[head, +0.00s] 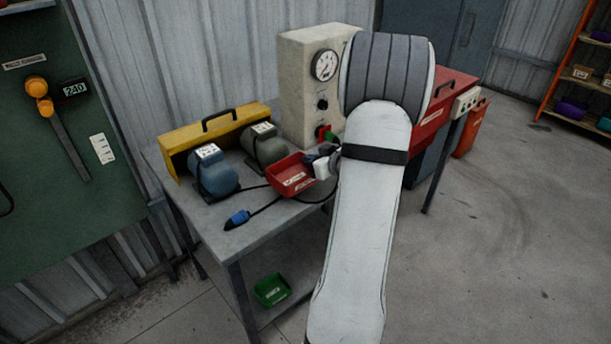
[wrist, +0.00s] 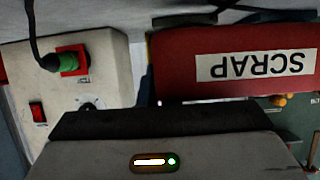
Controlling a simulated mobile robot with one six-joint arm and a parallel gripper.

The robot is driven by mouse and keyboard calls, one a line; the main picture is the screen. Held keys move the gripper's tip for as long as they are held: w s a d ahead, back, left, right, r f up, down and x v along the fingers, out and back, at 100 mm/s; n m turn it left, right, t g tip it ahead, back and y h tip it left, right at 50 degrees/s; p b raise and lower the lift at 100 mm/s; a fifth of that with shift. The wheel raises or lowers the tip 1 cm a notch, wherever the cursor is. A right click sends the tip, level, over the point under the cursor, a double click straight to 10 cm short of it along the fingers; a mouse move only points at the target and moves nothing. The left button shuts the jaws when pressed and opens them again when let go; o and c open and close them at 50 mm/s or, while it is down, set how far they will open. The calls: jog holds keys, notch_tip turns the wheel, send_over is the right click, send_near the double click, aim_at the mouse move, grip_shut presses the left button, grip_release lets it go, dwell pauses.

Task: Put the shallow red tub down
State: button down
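The shallow red tub (head: 286,181) is at the right part of the grey workbench, in front of the gauge box, with white labels on its side. My gripper (head: 313,154) is at the tub's right end and appears shut on it; the fingertips are mostly hidden. In the wrist view, which is upside down, the tub (wrist: 175,68) is close and level, with a label reading SCRAP. I cannot tell from these views whether its base touches the bench.
A cable with a blue plug (head: 237,219) lies at the front. A green tub (head: 271,290) sits on the lower shelf.

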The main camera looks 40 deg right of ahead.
jog(key=shift+f+b, duration=0.3)
jog(key=shift+f, duration=1.8)
jog(key=shift+f, duration=0.25)
jog(key=c, duration=1.6)
grip_release()
jog(key=shift+r, duration=0.1)
jog(key=shift+c, duration=0.2)
